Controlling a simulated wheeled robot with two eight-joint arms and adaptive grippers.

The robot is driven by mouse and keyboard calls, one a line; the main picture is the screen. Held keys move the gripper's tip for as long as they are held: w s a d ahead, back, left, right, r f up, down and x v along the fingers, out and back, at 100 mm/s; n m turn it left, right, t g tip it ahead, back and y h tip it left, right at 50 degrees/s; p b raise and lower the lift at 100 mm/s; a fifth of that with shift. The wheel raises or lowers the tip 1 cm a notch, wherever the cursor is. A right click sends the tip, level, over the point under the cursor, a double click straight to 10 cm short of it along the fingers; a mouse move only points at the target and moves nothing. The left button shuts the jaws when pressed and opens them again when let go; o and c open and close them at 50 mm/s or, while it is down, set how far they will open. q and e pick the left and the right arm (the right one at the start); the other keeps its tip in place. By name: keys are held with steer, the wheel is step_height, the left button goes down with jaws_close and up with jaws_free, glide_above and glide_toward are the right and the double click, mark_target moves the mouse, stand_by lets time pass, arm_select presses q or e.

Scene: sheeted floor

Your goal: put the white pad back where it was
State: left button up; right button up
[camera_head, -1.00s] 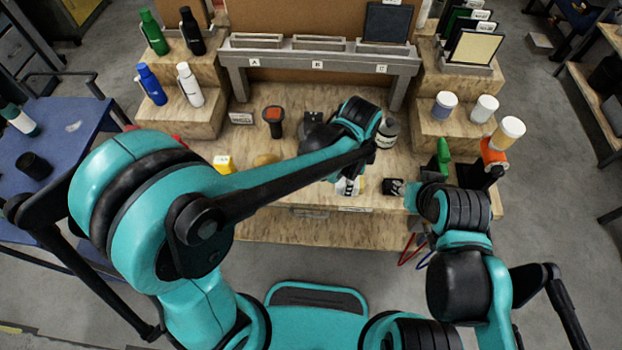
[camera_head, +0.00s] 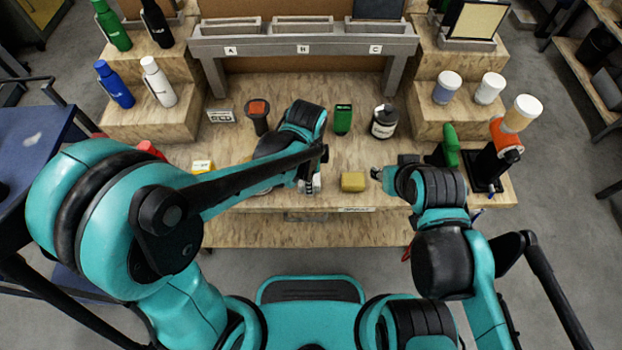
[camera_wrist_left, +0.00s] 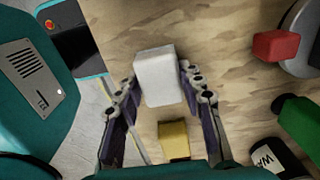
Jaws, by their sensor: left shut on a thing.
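The white pad (camera_wrist_left: 158,77) is a small pale block between the two fingers of my left gripper (camera_wrist_left: 163,92), which is shut on it. The fingers touch its sides in the left wrist view. In the head view my left gripper (camera_head: 310,186) is over the front of the workbench, left of a yellow block (camera_head: 353,182). The pad is mostly hidden there by the gripper and arm. The yellow block also shows in the left wrist view (camera_wrist_left: 174,140), below the pad. My right gripper (camera_head: 378,174) is just right of the yellow block; its fingers are too small to read.
A scanner-like tool (camera_head: 258,115) stands left of my left forearm. A labelled rack (camera_head: 303,44) spans the back. Bottles stand on left steps, cups on right ones.

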arm_select(q)
steer(key=shift+s+a+r, duration=0.1)
steer(key=shift+a, duration=0.1)
steer(key=o, duration=1.1)
steer(key=shift+d+r, duration=0.1)
steer(key=shift+r, duration=0.05)
step_height(320, 180, up, 12)
steer(key=p, duration=0.5)
steer(key=s+a+r+n+t, duration=0.2)
steer(key=a+n+t, duration=0.1)
steer(key=a+n, duration=0.6)
steer(key=s+a+r+n+t, duration=0.2)
steer(key=s+a+n+t, duration=0.1)
steer(key=a+n, duration=0.6)
steer(key=shift+r+t, duration=0.2)
steer(key=shift+t, duration=0.3)
